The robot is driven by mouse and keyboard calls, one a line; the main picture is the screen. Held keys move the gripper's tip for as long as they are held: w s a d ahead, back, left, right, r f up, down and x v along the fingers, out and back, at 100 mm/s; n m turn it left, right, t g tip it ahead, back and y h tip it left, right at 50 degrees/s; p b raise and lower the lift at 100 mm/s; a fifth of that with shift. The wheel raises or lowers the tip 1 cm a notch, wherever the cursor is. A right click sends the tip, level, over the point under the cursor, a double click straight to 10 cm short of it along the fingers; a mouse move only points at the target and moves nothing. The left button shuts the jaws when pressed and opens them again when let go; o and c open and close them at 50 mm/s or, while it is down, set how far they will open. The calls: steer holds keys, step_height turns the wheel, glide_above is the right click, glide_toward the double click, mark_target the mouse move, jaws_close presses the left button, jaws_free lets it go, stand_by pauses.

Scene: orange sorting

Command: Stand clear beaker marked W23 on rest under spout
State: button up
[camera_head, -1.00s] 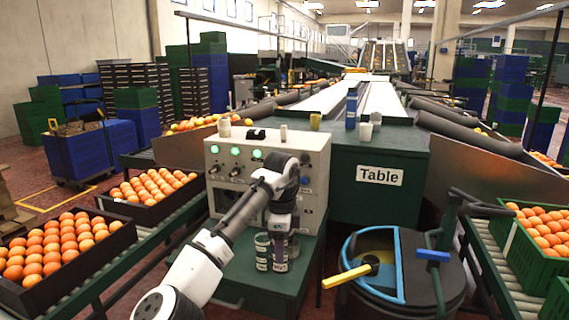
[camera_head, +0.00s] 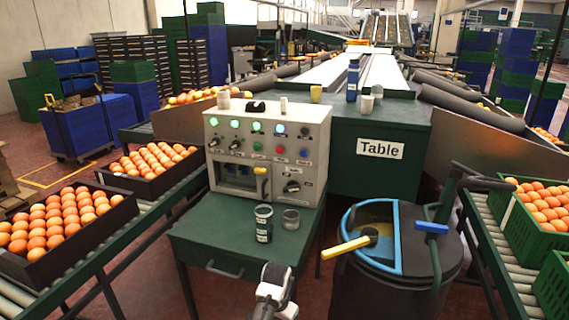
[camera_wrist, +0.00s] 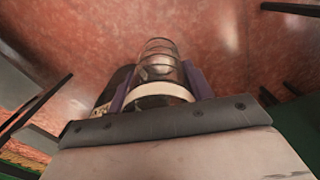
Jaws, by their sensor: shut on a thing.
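In the wrist view my gripper (camera_wrist: 157,88) has its purple fingers shut on a clear ribbed beaker (camera_wrist: 158,50), with the reddish floor behind it. No W23 marking can be read on it. In the head view only part of my arm shows at the bottom edge; the fingers and beaker are not visible there. The control box (camera_head: 301,150) stands at the back of the green table. It has an open bay (camera_head: 232,176) in its lower front, with a yellow lever (camera_head: 262,184) beside it.
A large dark bin (camera_head: 395,270) with a yellow handle stands to the right. The table's left front is clear.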

steer(key=s+d+f+n, duration=0.2)
steer(key=s+f+n, duration=0.4)
steer(key=s+f, duration=0.4)
steer(key=shift+f, duration=0.4)
